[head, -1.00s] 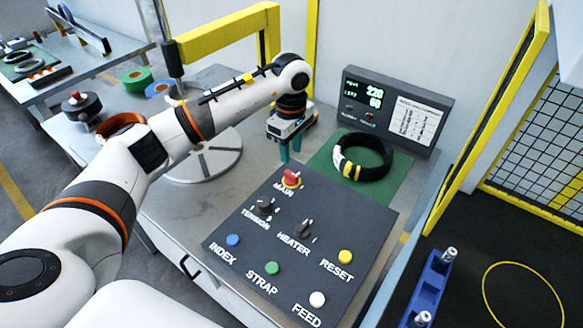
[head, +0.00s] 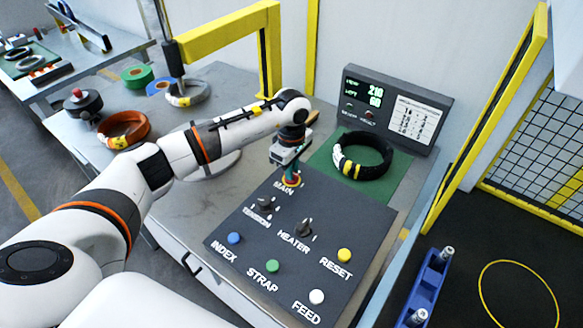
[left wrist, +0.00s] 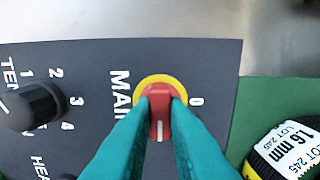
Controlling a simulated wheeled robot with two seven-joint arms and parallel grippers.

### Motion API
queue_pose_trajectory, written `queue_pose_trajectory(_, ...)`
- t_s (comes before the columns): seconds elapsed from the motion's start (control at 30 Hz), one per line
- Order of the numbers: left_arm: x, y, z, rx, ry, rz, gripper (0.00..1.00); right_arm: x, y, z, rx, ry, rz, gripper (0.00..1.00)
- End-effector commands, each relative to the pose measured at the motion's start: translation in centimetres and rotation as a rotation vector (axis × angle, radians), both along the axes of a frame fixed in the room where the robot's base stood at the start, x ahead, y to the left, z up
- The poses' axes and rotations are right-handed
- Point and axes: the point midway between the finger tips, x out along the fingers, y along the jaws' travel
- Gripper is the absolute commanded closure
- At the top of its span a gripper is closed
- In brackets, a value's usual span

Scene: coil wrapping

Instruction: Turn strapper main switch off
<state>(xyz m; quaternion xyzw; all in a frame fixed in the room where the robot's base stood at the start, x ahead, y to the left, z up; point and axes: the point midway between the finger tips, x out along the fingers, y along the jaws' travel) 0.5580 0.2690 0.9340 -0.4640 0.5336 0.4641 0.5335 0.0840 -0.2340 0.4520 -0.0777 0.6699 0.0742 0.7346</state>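The main switch (head: 291,180) is a red knob on a yellow ring at the top of the dark sloped control panel (head: 330,220). In the left wrist view the red handle (left wrist: 159,102) points up and down the picture, with a white line on it. A "0" mark is to its right and the word MAIN to its left. My left gripper (head: 291,172) points down over the switch. Its teal fingers (left wrist: 160,112) are on both sides of the handle and appear to touch it. The fingers hide the lower part of the ring. My right gripper is not in view.
Close by on the panel are the tension knob (head: 265,203), heater knob (head: 304,228) and several push buttons. A black coil (head: 378,163) lies on the green mat (head: 400,185) behind. A display box (head: 397,108) stands at the back. A yellow post (head: 490,115) rises at right.

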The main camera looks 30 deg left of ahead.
Motion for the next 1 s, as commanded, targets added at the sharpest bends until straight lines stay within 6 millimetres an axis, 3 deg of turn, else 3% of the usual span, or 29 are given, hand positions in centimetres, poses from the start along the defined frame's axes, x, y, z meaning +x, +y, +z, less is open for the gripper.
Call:
queue_pose_trajectory(0.47,0.1,0.1,0.0,0.0,-0.002,0.073,1.0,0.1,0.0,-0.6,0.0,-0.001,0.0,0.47)
queue_pose_trajectory(1.0,0.1,0.1,0.0,0.0,-0.004,0.527,1.0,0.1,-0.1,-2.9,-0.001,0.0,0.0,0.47)
